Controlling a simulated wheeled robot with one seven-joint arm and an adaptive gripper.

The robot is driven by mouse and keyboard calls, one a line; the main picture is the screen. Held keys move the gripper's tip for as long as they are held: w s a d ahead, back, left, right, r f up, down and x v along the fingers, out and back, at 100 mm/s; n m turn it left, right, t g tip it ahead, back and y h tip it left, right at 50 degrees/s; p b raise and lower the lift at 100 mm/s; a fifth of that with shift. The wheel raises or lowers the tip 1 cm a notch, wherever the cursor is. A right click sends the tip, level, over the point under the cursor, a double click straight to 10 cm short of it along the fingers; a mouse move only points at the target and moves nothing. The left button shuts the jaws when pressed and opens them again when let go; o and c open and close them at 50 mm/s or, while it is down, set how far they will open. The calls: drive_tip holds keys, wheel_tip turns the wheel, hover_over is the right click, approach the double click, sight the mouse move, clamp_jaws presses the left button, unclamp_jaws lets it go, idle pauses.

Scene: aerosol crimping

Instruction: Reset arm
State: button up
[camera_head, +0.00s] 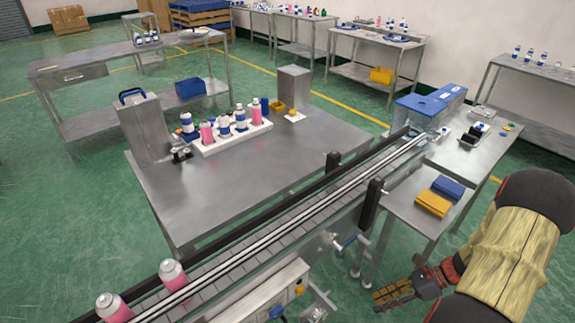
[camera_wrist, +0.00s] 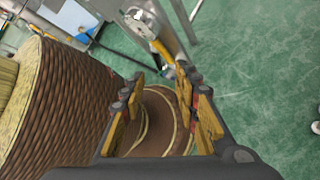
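My gripper (camera_head: 393,294) hangs low over the green floor at the lower right of the head view, beside the conveyor (camera_head: 270,218) and clear of the tables. In the wrist view its two yellow-padded fingers (camera_wrist: 160,76) stand apart with nothing held between them. Part of my own body shows behind the fingers. My arm comes down from the right edge of the head view.
Two pink cans (camera_head: 172,274) stand on the conveyor's near end. A white tray (camera_head: 232,140) of pink and blue-white cans sits on the central table (camera_head: 290,165). A small side table (camera_head: 405,207) holds blue and yellow items. Green floor (camera_head: 345,300) is open around the gripper.

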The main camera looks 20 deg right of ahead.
drive_tip(key=w+a+r+n+g+h+p, duration=0.1)
drive_tip(key=w+a+r+n+h, duration=0.1)
drive_tip(key=r+n, duration=0.3)
drive_tip(key=w+a+r+n+g+h, duration=0.1)
drive_tip(key=w+a+r+n+g, duration=0.15)
drive_tip(key=r, duration=0.45)
drive_tip(key=s+a+r+n+t+h+p, duration=0.1)
drive_tip(key=s+a+r+n+t+h, duration=0.1)
drive_tip(key=a+r+n, duration=0.7)
drive_tip(key=s+a+r+n+t+h+p, duration=0.2)
drive_tip(key=a+r+n, duration=0.8)
drive_tip(key=r, duration=0.6)
drive_tip(key=s+n+t+h, duration=0.1)
drive_tip(key=t+h, duration=0.1)
drive_tip(key=h, duration=0.1)
drive_tip(key=shift+r, duration=0.35)
